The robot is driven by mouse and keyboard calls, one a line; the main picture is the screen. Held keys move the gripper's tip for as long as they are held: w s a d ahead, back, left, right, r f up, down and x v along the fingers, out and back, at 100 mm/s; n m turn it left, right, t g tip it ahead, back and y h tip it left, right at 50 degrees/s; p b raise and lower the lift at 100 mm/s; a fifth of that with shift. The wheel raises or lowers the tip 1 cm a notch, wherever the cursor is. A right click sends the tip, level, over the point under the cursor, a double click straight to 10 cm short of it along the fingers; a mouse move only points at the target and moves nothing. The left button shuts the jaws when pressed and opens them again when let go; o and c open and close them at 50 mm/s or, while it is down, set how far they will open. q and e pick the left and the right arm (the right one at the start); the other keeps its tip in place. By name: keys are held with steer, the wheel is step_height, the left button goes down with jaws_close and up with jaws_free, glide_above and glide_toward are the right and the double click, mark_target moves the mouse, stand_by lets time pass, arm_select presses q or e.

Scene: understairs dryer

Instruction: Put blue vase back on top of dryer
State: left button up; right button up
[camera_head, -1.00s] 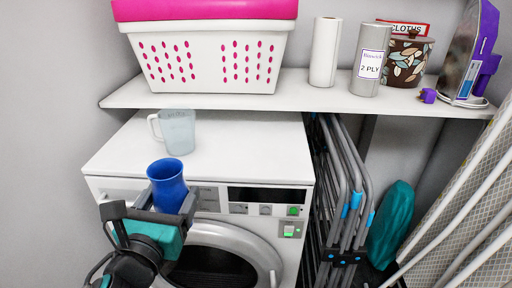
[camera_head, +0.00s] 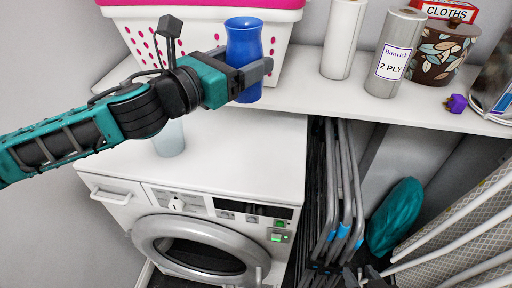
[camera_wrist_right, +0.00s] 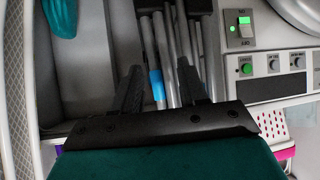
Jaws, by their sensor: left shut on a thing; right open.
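The blue vase (camera_head: 244,56) is upright in my left gripper (camera_head: 256,72), which is shut on it. In the head view the vase appears in front of the shelf and the laundry basket, above the dryer top. The white dryer (camera_head: 250,150) stands below, its top (camera_head: 245,150) mostly bare. My right gripper (camera_head: 362,277) is at the bottom edge of the head view. In the right wrist view the right gripper (camera_wrist_right: 168,85) is open and empty, facing folded grey frames.
A translucent jug (camera_head: 169,138) is on the dryer top, partly hidden by my left arm. The shelf (camera_head: 330,95) overhangs the back of the dryer. It carries a white and pink basket (camera_head: 205,35), rolls (camera_head: 395,52) and a patterned pot (camera_head: 440,52). Folded frames (camera_head: 340,190) stand right of the dryer.

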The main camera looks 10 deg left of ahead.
arm_select(q)
step_height(320, 180, down, 20)
steer(key=b, duration=0.7)
steer(key=shift+r, duration=0.25)
steer(key=shift+a+f+b, duration=0.1)
steer(key=shift+f+b, duration=0.1)
steer(key=shift+b, duration=0.1)
steer(key=shift+r, duration=0.1)
steer(key=shift+f, duration=0.2)
steer(key=o, duration=1.4)
steer(key=shift+c, duration=0.2)
arm_select(e)
steer(key=shift+y, duration=0.3)
steer(key=f, duration=0.1)
steer(key=a+f, duration=0.1)
steer(key=f, duration=0.1)
steer(key=a+f, duration=0.1)
steer(key=f, duration=0.1)
steer(key=shift+w+a+f, duration=0.1)
steer(key=shift+w+f, duration=0.05)
steer(key=shift+w, duration=0.15)
arm_select(q)
steer(key=shift+r, duration=0.2)
